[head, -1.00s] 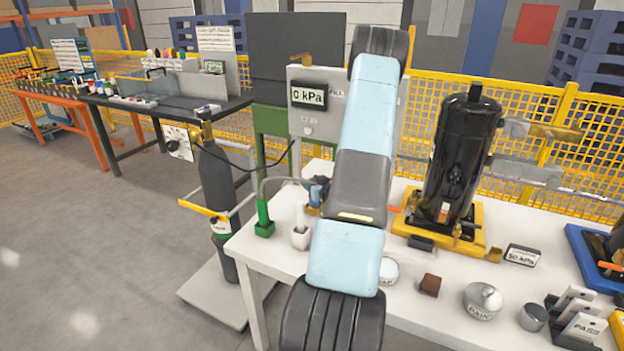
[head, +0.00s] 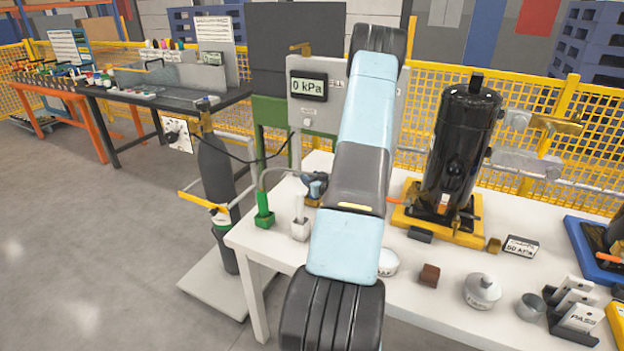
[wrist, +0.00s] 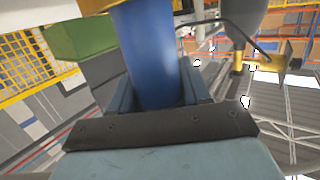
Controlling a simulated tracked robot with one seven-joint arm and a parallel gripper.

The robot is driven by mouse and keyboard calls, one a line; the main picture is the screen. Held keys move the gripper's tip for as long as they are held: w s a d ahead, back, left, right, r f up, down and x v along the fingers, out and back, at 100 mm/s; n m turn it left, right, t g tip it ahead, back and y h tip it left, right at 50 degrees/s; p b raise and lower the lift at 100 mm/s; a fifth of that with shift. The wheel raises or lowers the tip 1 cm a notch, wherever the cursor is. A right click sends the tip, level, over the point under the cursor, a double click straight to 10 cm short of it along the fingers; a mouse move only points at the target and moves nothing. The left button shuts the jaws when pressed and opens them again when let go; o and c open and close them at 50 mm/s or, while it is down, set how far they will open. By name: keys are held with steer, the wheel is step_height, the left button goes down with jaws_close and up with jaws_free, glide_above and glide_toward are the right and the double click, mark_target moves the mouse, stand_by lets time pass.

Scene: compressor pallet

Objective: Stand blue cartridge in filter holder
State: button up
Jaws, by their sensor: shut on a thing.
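The blue cartridge (wrist: 148,65) fills the middle of the wrist view, between the two fingers of my gripper (wrist: 155,92). My gripper is shut on it, and its far end is cut off by the picture's top edge. In the head view my gripper (head: 316,184) shows only in part at the left of my forearm, low over the table's back left part. A small white block with a pale upright tube (head: 300,228) stands just left of it. I cannot tell whether this is the filter holder. Much of the cartridge is hidden in the head view.
A green block with a curved hose (head: 264,220) stands at the white table's (head: 340,322) left edge. A black compressor (head: 460,150) stands on a yellow base at right. A gauge panel (head: 308,87) reads 0 kPa.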

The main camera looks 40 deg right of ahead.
steer(key=shift+f, duration=0.45)
steer(key=o, duration=1.2)
step_height(320, 180, up, 10)
steer(key=shift+r, duration=0.2)
steer(key=shift+w, duration=0.1)
stand_by(0.4)
